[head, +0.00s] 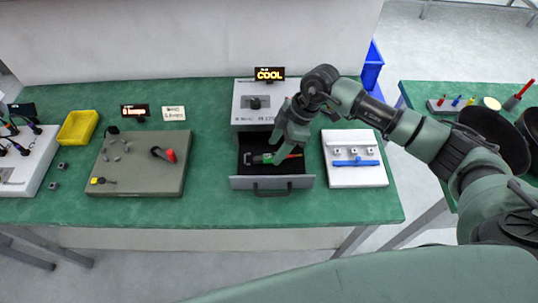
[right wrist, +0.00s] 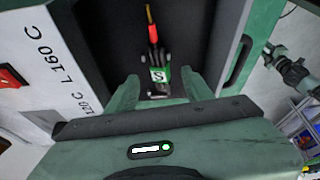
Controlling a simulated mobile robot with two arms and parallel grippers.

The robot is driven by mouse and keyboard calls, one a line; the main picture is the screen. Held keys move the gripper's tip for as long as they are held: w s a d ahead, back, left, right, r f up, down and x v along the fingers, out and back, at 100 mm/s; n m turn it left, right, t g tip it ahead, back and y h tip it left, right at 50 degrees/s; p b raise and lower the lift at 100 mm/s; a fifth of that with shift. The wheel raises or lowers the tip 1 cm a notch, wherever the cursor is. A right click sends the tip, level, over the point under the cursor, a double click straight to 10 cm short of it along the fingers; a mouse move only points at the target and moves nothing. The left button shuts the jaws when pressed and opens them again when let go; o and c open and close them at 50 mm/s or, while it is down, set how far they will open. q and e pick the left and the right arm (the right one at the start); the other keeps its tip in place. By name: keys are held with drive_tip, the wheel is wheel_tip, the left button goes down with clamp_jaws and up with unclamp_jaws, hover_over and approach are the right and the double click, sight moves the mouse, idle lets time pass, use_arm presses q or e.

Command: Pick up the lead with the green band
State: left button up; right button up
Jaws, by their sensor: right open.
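The lead with the green band (right wrist: 154,50) lies in the dark open drawer (head: 272,184). In the right wrist view it has an orange-red and yellow end, a black body, a white label and a green band. In the head view part of it (head: 262,158) shows beside my gripper. My right gripper (head: 283,141) reaches down over the drawer. In the right wrist view its two fingers (right wrist: 163,88) are apart, with the lead's near end between or just beyond them. Whether they touch it I cannot tell. My left gripper is not in view.
The drawer belongs to a grey-white unit (head: 252,118) with a COOL display (head: 269,74). A white block with blue parts (head: 356,176) stands to the right.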

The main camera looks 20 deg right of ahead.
sight(270, 156)
drive_tip(key=x, duration=0.3)
drive_tip(key=shift+a+f, duration=0.15)
drive_tip(key=shift+f, duration=0.1)
drive_tip(key=shift+c, duration=0.3)
clamp_jaws()
drive_tip(key=shift+r, duration=0.1)
